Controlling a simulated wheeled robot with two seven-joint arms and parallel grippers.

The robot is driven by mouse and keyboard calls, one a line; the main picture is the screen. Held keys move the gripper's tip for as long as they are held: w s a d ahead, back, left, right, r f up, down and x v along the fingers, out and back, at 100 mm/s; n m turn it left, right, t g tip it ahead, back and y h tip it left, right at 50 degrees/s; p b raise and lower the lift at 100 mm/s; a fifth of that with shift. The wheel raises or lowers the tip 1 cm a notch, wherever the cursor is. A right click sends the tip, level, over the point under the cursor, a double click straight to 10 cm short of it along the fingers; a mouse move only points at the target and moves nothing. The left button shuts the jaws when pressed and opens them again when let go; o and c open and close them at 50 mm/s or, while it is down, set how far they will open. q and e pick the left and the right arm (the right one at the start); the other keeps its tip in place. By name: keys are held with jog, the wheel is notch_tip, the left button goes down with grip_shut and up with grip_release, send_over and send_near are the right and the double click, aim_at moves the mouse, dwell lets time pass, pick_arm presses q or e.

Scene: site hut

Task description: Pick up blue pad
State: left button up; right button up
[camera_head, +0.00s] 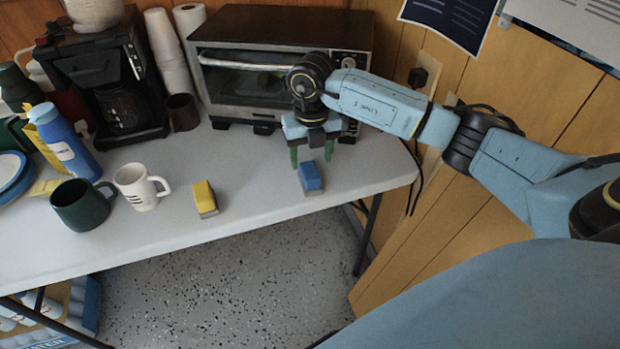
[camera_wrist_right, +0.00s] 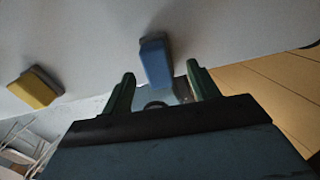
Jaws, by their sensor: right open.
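The blue pad (camera_head: 311,176) is a small blue block with a grey side, lying on the white table near its front edge, toward the right end. My right gripper (camera_head: 312,157) is open, its two green fingers pointing down above the table, just behind and over the pad. In the right wrist view the blue pad (camera_wrist_right: 155,62) lies ahead of the open fingers (camera_wrist_right: 160,84), roughly in line with the gap between them. The fingers hold nothing. My left gripper is in neither view.
A similar yellow pad (camera_head: 204,197) lies to the left, with a white mug (camera_head: 138,187) and dark green mug (camera_head: 82,205) beyond it. A toaster oven (camera_head: 262,55) stands behind my right gripper. The table (camera_head: 250,190) is clear between the pads.

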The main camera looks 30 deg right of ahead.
aim_at(310, 170)
jog(key=f, duration=0.4)
jog(key=shift+s+a+b, duration=0.25)
jog(key=shift+a+b, duration=0.05)
jog(key=shift+b, duration=0.1)
jog(key=shift+f, duration=0.35)
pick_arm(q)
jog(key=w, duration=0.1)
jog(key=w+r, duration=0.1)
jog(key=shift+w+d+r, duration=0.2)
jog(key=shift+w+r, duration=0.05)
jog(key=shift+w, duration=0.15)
pick_arm(e)
jog(key=c, duration=0.9)
